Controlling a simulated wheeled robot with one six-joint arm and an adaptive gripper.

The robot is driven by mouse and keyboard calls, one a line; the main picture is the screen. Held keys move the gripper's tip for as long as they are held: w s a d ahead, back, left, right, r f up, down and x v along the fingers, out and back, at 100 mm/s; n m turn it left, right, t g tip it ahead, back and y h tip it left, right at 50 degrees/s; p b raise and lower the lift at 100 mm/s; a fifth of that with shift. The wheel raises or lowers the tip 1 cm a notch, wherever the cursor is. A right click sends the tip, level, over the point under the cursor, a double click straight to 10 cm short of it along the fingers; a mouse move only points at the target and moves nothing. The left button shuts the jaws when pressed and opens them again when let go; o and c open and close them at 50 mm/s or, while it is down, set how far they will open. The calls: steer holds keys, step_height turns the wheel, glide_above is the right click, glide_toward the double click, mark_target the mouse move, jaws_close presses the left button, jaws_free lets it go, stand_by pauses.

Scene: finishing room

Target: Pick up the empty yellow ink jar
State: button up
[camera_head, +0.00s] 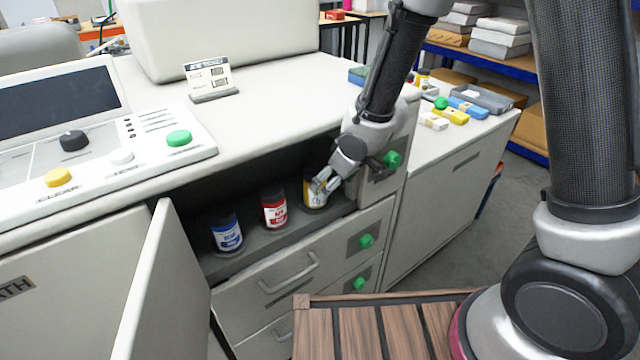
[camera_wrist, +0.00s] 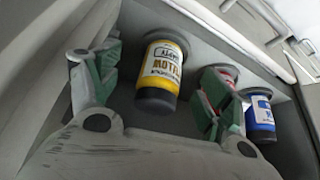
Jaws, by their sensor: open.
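The yellow ink jar (camera_head: 315,192) stands upright at the right end of the open shelf compartment, partly hidden by my gripper (camera_head: 327,182). In the wrist view the yellow jar (camera_wrist: 160,72) shows between the two fingers of my gripper (camera_wrist: 152,95), with a gap on each side. The fingers are spread and hold nothing. A red jar (camera_head: 273,208) stands to its left in the head view, and a blue jar (camera_head: 228,236) farther left. In the wrist view the right finger partly hides the red jar (camera_wrist: 222,78); the blue jar (camera_wrist: 261,115) is beyond it.
The compartment's open door (camera_head: 160,285) stands at the left. The white counter top (camera_head: 270,110) lies above the jars, and drawers with a handle (camera_head: 290,272) are below. A wooden slatted surface (camera_head: 385,330) is in front.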

mark_target(311, 200)
steer(key=shift+w+a+r+t+y, duration=0.3)
steer(key=shift+w+a+y, duration=0.15)
steer(key=shift+a, duration=0.25)
steer(key=x, duration=0.7)
steer(key=shift+s+a+f, duration=0.1)
steer(key=shift+a+f, duration=0.05)
steer(key=shift+f, duration=0.15)
steer(key=c, duration=1.1)
